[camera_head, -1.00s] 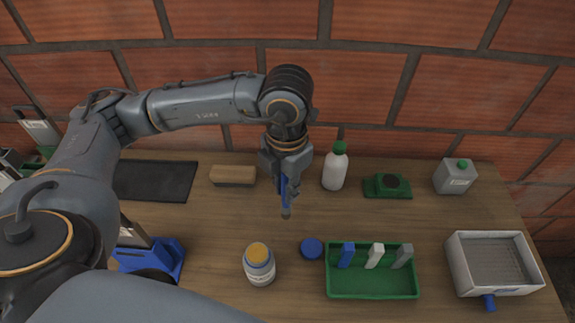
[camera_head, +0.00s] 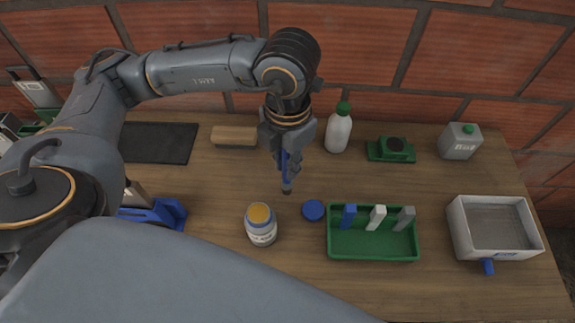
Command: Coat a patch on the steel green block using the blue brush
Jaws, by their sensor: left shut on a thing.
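My left gripper (camera_head: 288,150) is shut on the blue brush (camera_head: 285,163). The brush points down, its dark tip above the table, behind the open jar (camera_head: 262,230) and apart from it. The steel green block (camera_head: 376,150), green with a dark round patch on top, sits at the back, right of the white bottle. The brush is well left of it. My right gripper is not in view.
A blue lid (camera_head: 313,210) lies right of the jar. A green tray (camera_head: 374,253) holds blue, white and grey pieces. Behind stand a white bottle (camera_head: 338,134), a brown block (camera_head: 234,136) and a grey can (camera_head: 460,147). A grey box (camera_head: 457,228) is at right.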

